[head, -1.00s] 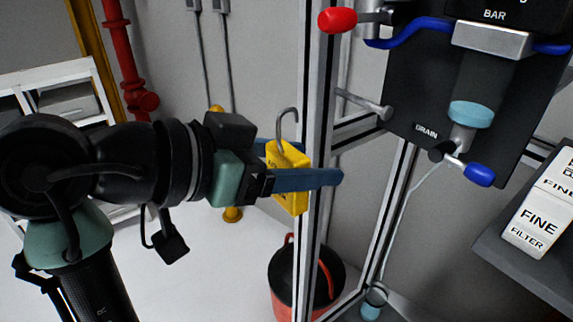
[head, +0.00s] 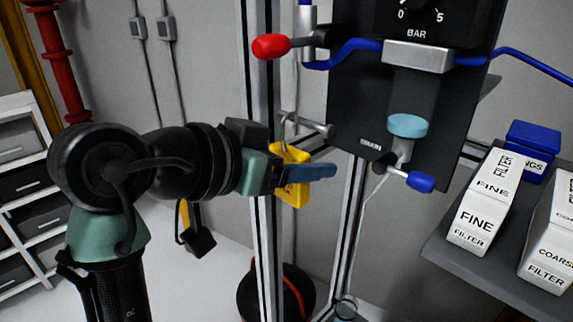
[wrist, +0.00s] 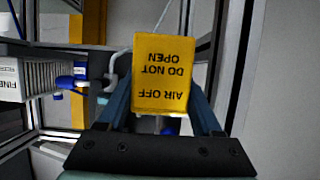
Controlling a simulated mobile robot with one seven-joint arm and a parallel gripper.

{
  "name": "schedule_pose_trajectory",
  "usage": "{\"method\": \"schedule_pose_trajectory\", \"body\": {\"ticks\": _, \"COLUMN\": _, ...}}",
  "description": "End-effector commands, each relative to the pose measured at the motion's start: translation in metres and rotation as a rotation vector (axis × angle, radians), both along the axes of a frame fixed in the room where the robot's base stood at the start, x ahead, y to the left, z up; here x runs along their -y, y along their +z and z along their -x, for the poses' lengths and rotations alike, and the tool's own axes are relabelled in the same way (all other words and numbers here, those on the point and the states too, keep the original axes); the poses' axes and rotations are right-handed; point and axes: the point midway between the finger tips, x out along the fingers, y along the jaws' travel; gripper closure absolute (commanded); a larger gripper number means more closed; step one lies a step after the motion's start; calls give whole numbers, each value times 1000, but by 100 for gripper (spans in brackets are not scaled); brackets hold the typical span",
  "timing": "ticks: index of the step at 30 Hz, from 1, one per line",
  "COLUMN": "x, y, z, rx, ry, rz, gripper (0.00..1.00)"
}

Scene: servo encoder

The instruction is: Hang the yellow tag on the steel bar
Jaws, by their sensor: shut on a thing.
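The yellow tag (head: 291,187) has a grey wire hook at its top. In the wrist view the tag (wrist: 163,72) reads "AIR OFF DO NOT OPEN", upside down. My gripper (head: 308,174) is shut on the tag, with its blue fingers on either side; it also shows in the wrist view (wrist: 163,112). The steel bar (head: 305,124) is a short rod with a round end cap, left of the black panel. The tag's hook (head: 287,130) overlaps the bar in the head view. I cannot tell whether they touch.
A red-handled valve (head: 271,46) is above the bar, and a blue drain handle (head: 420,182) is to its right. An upright frame post (head: 264,245) stands close by my gripper. Filter boxes (head: 482,205) sit on a grey shelf at right. A dark bucket (head: 262,296) is below.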

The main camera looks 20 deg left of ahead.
Motion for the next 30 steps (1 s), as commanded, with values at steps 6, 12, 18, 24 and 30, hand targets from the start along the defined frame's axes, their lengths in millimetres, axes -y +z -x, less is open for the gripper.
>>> {"method": "schedule_pose_trajectory", "body": {"ticks": 6, "x": 6, "y": 1, "z": -17, "rx": 0, "ry": 0, "rz": -1, "gripper": 89}}
{"method": "schedule_pose_trajectory", "body": {"ticks": 12, "x": 12, "y": 1, "z": -32, "rx": 1, "ry": 0, "rz": -1, "gripper": 89}}
{"method": "schedule_pose_trajectory", "body": {"ticks": 18, "x": 16, "y": -2, "z": -44, "rx": 3, "ry": 0, "rz": -1, "gripper": 89}}
{"method": "schedule_pose_trajectory", "body": {"ticks": 24, "x": 16, "y": -12, "z": -44, "rx": 2, "ry": -1, "rz": -1, "gripper": 89}}
{"method": "schedule_pose_trajectory", "body": {"ticks": 30, "x": 16, "y": -14, "z": -44, "rx": 1, "ry": 0, "rz": -1, "gripper": 89}}
